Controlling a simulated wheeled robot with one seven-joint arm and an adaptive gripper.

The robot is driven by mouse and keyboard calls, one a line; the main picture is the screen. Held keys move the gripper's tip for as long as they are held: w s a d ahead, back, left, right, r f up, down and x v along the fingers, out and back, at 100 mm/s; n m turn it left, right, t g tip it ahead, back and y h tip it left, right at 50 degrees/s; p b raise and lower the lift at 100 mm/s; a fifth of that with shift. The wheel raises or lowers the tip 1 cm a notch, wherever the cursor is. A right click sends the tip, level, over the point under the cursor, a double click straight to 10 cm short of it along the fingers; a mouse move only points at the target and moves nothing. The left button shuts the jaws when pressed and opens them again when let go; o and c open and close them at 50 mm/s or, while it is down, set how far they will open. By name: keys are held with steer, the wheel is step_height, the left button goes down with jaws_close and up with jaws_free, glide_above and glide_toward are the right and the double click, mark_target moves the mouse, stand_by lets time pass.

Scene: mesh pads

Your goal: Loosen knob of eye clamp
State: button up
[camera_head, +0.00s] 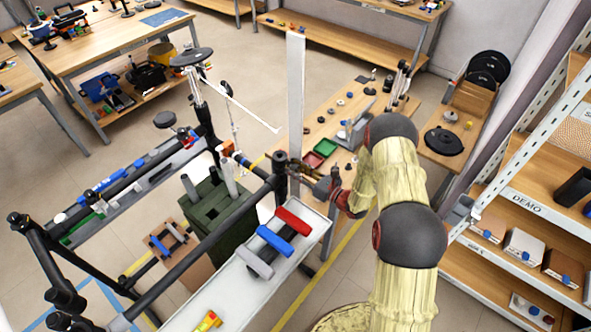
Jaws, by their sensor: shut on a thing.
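My gripper (302,170) is at the right end of the black tube frame, beside the dark clamp (280,165) on its upright post. Its fingers point left toward the clamp and are shut on a small part there, which looks like the clamp's knob. The knob itself is mostly hidden by the fingers and too small to make out clearly. My yellow-sleeved arm reaches in from the lower right.
A tall pale board (295,85) stands upright just behind the clamp. A white tray (200,300) with red, blue and grey handles lies below. A green crate (212,215) stands inside the frame. A workbench (330,115) with small parts is behind; shelving (520,205) stands right.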

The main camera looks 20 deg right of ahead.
steer(key=c, duration=0.4)
steer(key=shift+n+b, duration=0.4)
steer(key=shift+b, duration=0.05)
steer(key=n+b, duration=0.4)
steer(key=shift+f+n, duration=0.15)
steer(key=shift+n, duration=0.25)
steer(key=n+b, duration=0.4)
steer(key=shift+n+b, duration=0.3)
steer(key=shift+b, duration=0.05)
steer(key=n+b, duration=0.3)
steer(key=b, duration=0.1)
steer(key=shift+n, duration=0.3)
steer(key=n+b, duration=0.6)
steer(key=b, duration=0.3)
steer(key=shift+f, duration=0.15)
steer(key=n+b, duration=0.4)
steer(key=b, duration=0.1)
steer(key=shift+n, duration=0.4)
steer(key=shift+r, duration=0.2)
